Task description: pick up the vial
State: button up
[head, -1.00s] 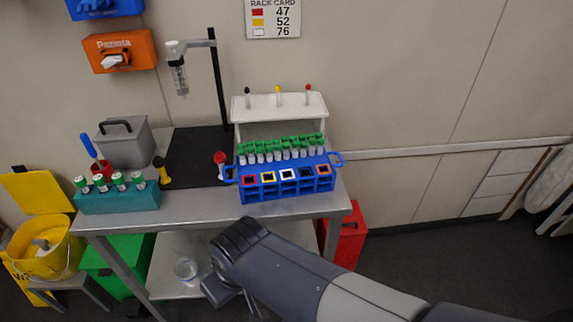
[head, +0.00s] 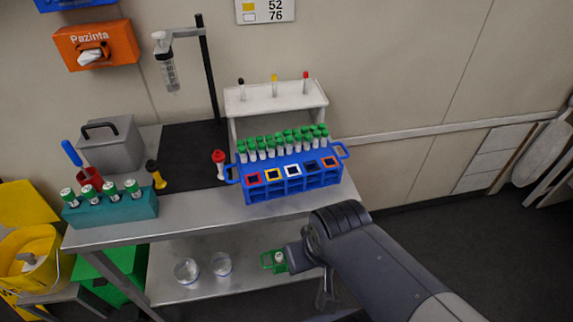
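A small pale vial-like item (head: 279,257) sits in a green holder (head: 267,261) on the lower shelf, partly hidden by my arm. Several green-capped vials (head: 285,143) stand in the blue rack (head: 293,183) on the bench top. Several more white vials with green caps (head: 112,191) stand in the teal block (head: 110,212) at the left. Which vial the task means is not clear. My gripper (head: 311,273) hangs below my wrist, just right of the green holder and in front of the bench. Its fingertips are not clear, and I see no vial held in it.
Two clear beakers (head: 221,264) stand on the lower shelf (head: 205,286). A white stand (head: 275,98) with three capped tubes rises behind the blue rack. A dark pole with a syringe (head: 168,70) stands at the back.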

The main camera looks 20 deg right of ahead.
aim_at(67, 195)
jog(key=j+u, duration=0.1)
jog(key=u, duration=1.35)
